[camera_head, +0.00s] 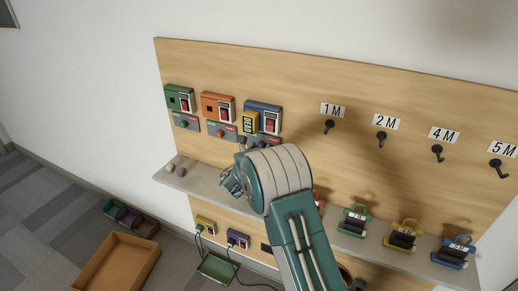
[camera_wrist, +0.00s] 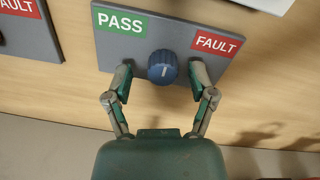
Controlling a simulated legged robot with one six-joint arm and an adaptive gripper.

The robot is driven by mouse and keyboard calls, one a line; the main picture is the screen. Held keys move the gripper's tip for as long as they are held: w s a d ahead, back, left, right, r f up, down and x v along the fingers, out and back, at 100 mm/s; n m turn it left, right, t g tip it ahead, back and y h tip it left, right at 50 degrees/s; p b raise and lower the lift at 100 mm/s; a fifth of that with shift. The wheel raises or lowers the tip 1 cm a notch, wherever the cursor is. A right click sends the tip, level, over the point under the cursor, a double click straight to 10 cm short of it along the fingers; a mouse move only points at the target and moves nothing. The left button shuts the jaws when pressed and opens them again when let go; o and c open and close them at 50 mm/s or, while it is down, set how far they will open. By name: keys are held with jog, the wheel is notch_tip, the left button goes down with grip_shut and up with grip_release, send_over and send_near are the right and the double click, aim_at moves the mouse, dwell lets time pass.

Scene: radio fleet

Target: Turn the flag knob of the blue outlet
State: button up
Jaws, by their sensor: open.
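The blue outlet (camera_head: 263,112) is on the wooden panel, third from the left, with a yellow device on its left part. In the wrist view, the blue flag knob (camera_wrist: 162,67) sits on a grey plate (camera_wrist: 150,38) between a green PASS label (camera_wrist: 121,22) and a red FAULT label (camera_wrist: 216,43). My gripper (camera_wrist: 162,78) is open, with one finger at each side of the knob. Small gaps seem to show between fingers and knob.
Green (camera_head: 180,98) and orange (camera_head: 217,106) outlets with their own knob plates stand left of the blue one. A shelf (camera_head: 205,178) runs below, carrying several coloured radios at right. Labelled hooks (camera_head: 381,138) stick out at right. A brown box (camera_head: 117,263) lies on the floor.

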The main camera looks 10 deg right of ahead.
jog(key=shift+d, duration=0.2)
grip_shut()
jog(key=shift+a, duration=0.1)
jog(key=shift+m, duration=0.5)
jog(key=m, duration=0.3)
jog(key=shift+m, duration=0.4)
jog(key=m, duration=0.4)
jog(key=shift+m, duration=0.3)
